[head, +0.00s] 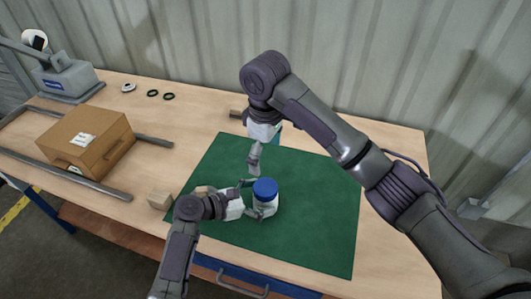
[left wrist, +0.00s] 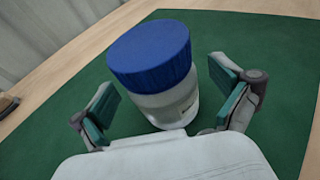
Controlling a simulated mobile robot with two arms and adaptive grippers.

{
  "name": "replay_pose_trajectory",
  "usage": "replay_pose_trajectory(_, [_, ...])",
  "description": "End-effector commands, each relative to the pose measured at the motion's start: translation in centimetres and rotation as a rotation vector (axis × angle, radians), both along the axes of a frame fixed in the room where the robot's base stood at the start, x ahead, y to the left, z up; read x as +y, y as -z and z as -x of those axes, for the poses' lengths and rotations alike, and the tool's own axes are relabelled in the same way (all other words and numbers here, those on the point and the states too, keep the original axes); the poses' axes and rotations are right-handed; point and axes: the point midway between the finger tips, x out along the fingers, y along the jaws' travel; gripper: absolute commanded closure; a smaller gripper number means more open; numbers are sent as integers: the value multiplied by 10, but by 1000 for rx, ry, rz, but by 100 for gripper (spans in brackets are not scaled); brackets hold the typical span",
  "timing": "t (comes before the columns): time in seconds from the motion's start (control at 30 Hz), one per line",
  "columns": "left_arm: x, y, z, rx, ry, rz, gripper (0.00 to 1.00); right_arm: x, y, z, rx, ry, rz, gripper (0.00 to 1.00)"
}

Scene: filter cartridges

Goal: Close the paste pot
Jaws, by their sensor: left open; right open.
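The paste pot (head: 264,206) is a white jar that stands upright on the green mat (head: 315,225). A blue lid (head: 265,188) sits on its top; I cannot tell if it is tight. My left gripper (head: 254,199) is open, with its fingers on either side of the jar below the lid. In the left wrist view the jar (left wrist: 168,108) and the blue lid (left wrist: 150,55) are between the open fingers, with a gap visible at each side. My right gripper (head: 264,151) is open and empty, pointing down above the mat behind the pot; its far finger is partly hidden.
A cardboard box (head: 86,140) lies between dark rails on the left. A grey machine (head: 65,78) and several small rings (head: 152,93) are at the back left. A wooden block (head: 159,200) is beside the mat's left edge. The mat's right side is clear.

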Motion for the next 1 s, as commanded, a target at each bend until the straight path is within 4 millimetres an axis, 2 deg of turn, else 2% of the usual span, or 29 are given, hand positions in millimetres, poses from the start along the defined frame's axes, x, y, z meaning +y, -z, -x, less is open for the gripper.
replay_pose_trajectory(0.3, [58, -19, 29, 0, -3, -4, 0, 0, 0, 0, 0, 0, 0, 3])
replay_pose_trajectory(0.5, [83, -28, 42, 0, -1, -3, 0, 0, 0, 0, 0, 0, 0, 3])
replay_pose_trajectory(0.7, [92, -32, 47, 1, 0, 0, 0, 0, 0, 0, 0, 0, 0, 3])
replay_pose_trajectory(1.0, [92, -32, 47, 0, 0, 0, 0, 0, 0, 0, 0, 0, 0, 3])
